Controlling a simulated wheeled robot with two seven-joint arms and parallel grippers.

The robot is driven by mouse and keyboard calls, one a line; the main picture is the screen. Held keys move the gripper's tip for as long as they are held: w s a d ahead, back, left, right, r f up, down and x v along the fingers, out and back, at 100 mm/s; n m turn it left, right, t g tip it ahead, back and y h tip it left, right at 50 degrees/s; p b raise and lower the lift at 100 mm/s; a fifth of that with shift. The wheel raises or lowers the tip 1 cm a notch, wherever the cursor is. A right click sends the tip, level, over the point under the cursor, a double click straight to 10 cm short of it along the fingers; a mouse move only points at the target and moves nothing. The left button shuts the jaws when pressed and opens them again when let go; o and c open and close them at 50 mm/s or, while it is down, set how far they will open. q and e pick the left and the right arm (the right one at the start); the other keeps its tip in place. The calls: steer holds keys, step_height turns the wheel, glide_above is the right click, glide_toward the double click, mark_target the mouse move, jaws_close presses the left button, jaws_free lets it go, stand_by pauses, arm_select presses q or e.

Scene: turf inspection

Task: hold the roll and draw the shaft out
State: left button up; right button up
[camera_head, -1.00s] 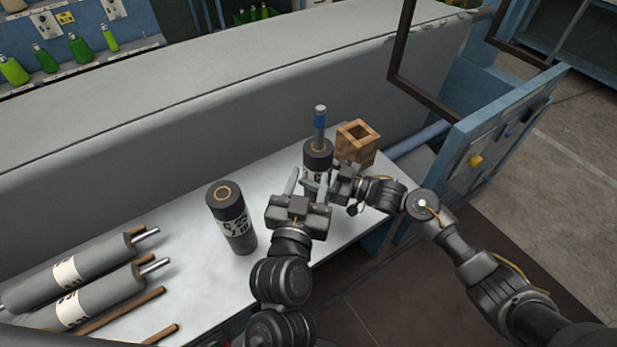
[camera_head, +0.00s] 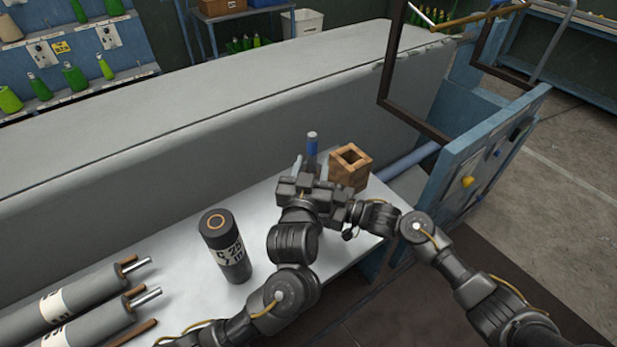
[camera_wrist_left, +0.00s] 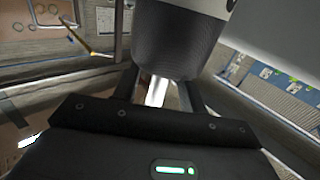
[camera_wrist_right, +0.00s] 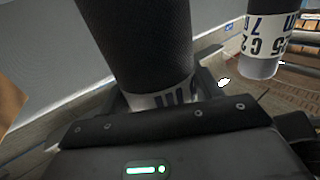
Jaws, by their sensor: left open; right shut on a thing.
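The upright dark roll (camera_wrist_right: 140,50) with a white label stands on the table, mostly hidden in the head view behind my left gripper. The shaft, with a blue band (camera_head: 312,148) and a grey tip, sticks up from its top. My right gripper (camera_wrist_right: 163,98) is shut on the roll around the label. My left gripper (camera_head: 311,167) is open at the shaft, just above the roll. In the left wrist view, the bright shaft (camera_wrist_left: 156,92) shows between the open fingers, apparently not clamped, next to the roll's end (camera_wrist_left: 182,45).
A second upright roll (camera_head: 228,258) stands to the left. Two grey rolls (camera_head: 70,305) with metal shafts lie farther left. A square wooden box (camera_head: 347,172) stands just right of the shaft. A grey padded wall (camera_head: 200,140) runs behind the table, and a blue panel (camera_head: 480,180) stands at right.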

arm_select(q)
steer(key=shift+w, duration=0.45)
steer(key=shift+d, duration=0.1)
jaws_close()
steer(key=shift+o, duration=0.4)
jaws_free()
